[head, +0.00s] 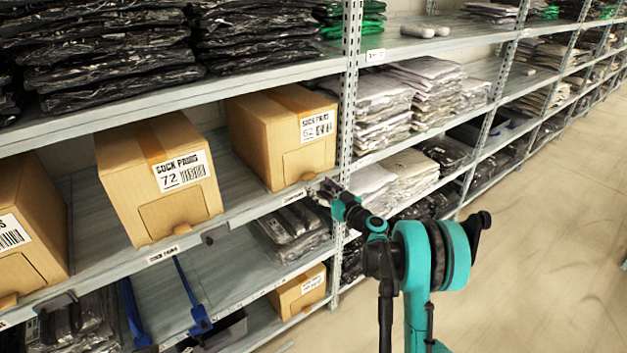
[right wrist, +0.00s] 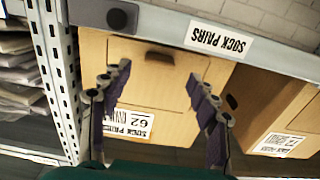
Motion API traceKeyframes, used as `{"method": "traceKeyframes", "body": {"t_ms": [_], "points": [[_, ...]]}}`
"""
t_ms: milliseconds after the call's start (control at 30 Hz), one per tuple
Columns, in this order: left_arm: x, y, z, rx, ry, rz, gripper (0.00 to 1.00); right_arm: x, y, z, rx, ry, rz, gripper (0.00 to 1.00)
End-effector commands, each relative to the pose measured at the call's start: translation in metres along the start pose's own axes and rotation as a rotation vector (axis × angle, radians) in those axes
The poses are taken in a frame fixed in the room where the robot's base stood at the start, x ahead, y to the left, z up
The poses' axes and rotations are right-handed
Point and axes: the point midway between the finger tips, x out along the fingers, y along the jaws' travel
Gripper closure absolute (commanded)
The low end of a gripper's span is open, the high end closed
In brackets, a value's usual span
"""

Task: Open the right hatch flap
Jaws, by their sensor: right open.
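The right "SOCK PAIRS" carton, labelled 62 (head: 262,145), stands on the middle shelf. Its hatch flap (head: 305,162) is low on its front face and looks closed. In the right wrist view, which is upside down, the flap (right wrist: 155,85) has a dark slot near its edge. My right gripper (head: 325,190) is just in front of the shelf edge, below and right of the flap. In the wrist view its open fingers (right wrist: 157,75) are spread either side of the flap with nothing between them. I cannot tell whether they touch the carton. My left gripper is not in view.
A carton labelled 72 (head: 135,190) stands to the left, with another at the far left (head: 22,225). A perforated steel upright (head: 347,100) is right of the 62 carton. The shelf edge (head: 235,213) runs below the flap. The aisle floor (head: 550,230) is clear.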

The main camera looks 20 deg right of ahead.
Motion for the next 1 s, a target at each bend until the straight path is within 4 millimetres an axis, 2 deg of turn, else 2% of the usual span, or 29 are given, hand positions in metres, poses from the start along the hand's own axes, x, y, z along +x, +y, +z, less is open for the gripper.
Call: {"method": "traceKeyframes", "body": {"t_ms": [100,233,400,600,633,667,833,867,1000], "points": [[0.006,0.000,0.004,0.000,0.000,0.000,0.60,0.021,-0.001,0.002,0.000,0.000,-0.001,0.40],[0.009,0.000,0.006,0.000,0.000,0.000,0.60,0.037,0.000,0.001,0.000,0.000,-0.001,0.40],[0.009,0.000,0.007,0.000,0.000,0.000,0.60,0.045,0.000,0.000,0.001,0.000,0.000,0.40],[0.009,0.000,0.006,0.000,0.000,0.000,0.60,0.045,0.000,-0.001,0.001,0.000,0.000,0.40],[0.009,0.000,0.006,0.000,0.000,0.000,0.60,0.045,0.000,-0.001,0.001,0.000,0.000,0.42],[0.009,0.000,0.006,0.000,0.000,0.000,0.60,0.045,0.000,-0.001,0.001,0.000,0.000,0.50],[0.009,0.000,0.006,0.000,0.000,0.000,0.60,0.045,0.000,-0.001,0.001,0.000,0.000,0.95],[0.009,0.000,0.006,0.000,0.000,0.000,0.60,0.045,0.000,-0.001,0.001,0.000,0.000,1.00],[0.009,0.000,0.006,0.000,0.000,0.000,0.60,0.045,0.000,-0.001,0.001,-0.002,0.000,1.00]]}}
